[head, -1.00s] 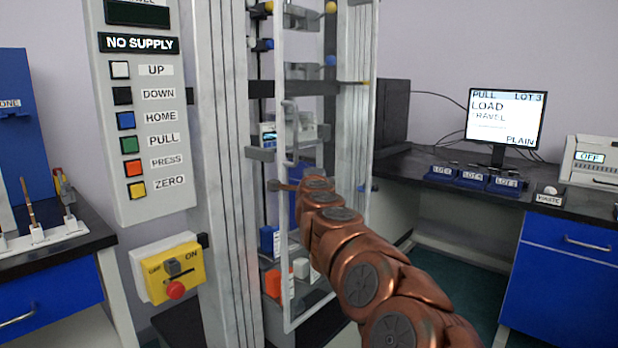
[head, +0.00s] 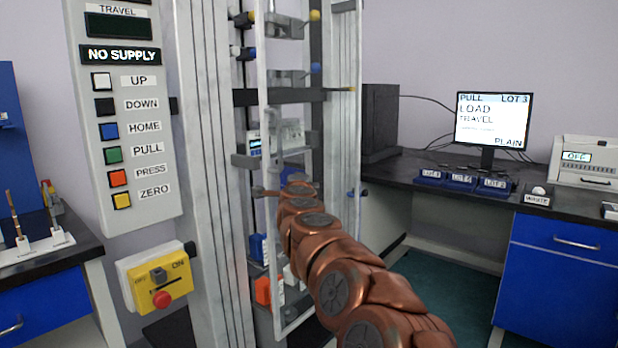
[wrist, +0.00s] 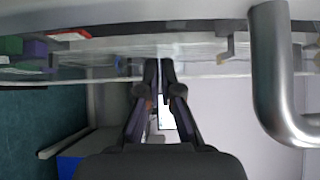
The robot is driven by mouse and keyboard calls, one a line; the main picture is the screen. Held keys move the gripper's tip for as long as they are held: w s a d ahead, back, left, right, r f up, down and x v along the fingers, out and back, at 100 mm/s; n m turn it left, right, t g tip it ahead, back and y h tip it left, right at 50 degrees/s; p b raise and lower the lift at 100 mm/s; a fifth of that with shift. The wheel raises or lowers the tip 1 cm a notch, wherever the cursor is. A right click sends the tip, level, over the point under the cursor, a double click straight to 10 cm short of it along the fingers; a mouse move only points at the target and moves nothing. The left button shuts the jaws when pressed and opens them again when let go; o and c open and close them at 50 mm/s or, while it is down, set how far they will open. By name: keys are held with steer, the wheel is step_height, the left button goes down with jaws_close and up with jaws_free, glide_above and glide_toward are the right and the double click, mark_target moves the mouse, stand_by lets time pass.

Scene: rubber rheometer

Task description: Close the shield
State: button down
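The shield (head: 265,75) is a clear panel in a pale frame on the front of the tall test machine, left of centre in the head view. Its frame stands angled out from the machine's columns. A grey bar handle (head: 269,125) is on its left side; a large metal bar handle also shows at the right of the wrist view (wrist: 268,85). My gripper (wrist: 159,66) has its fingertips together with nothing visible between them. It is beside the handle, apart from it, near the panel's edge. In the head view my arm hides most of the gripper.
A button panel (head: 160,100) reading NO SUPPLY and a yellow switch box (head: 140,283) with a red knob stand left of the machine. A black-topped bench (head: 430,163) with a monitor (head: 494,120) is at right. Open floor (head: 445,285) lies between.

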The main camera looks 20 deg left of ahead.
steer(key=a+b+v, duration=0.1)
steer(key=b+v, duration=0.1)
steer(key=v, duration=0.9)
steer(key=shift+s+a, duration=0.2)
steer(key=shift+s, duration=0.35)
